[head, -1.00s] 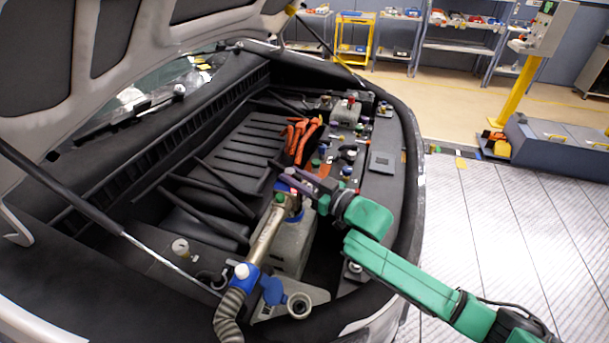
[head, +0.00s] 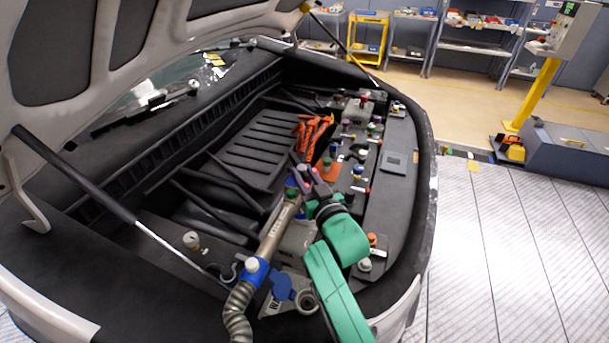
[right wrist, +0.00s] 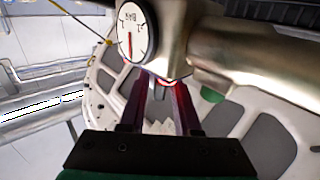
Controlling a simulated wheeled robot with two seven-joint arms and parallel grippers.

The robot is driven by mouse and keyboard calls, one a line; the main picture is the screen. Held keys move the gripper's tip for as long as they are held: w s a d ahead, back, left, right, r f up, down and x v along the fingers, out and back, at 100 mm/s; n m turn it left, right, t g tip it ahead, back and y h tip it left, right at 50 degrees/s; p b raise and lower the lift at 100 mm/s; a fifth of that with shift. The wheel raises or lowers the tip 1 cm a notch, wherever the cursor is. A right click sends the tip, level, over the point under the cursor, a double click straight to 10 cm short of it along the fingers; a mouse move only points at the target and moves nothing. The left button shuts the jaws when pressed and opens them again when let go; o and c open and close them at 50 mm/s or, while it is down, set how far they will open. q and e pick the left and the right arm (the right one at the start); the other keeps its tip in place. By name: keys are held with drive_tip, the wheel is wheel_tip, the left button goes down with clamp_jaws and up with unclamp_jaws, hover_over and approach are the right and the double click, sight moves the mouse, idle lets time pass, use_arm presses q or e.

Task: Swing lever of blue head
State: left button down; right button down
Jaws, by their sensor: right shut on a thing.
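A metal filling tube (head: 273,232) runs across the engine bay, with a blue collar (head: 246,272) at its hose end. At its far end, a small blue head (head: 291,182) shows beside my right gripper (head: 308,176). The right gripper is shut at this head. In the right wrist view, its two dark purple fingers (right wrist: 159,103) close on a small reddish part just under the metal body (right wrist: 235,52); I take it for the lever, mostly hidden by the fingers. A round white gauge (right wrist: 133,32) sits beside it. My left gripper is not in view.
A ribbed hose (head: 238,312) leaves the blue collar. Orange cables (head: 313,133) and several coloured caps lie farther back. The raised hood (head: 90,50) and its strut (head: 75,175) bound the left side. Open floor (head: 510,240) lies to the right.

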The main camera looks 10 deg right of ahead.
drive_tip(key=c, duration=0.6)
unclamp_jaws()
drive_tip(key=shift+b+v, duration=1.75)
drive_tip(key=shift+v, duration=5.5)
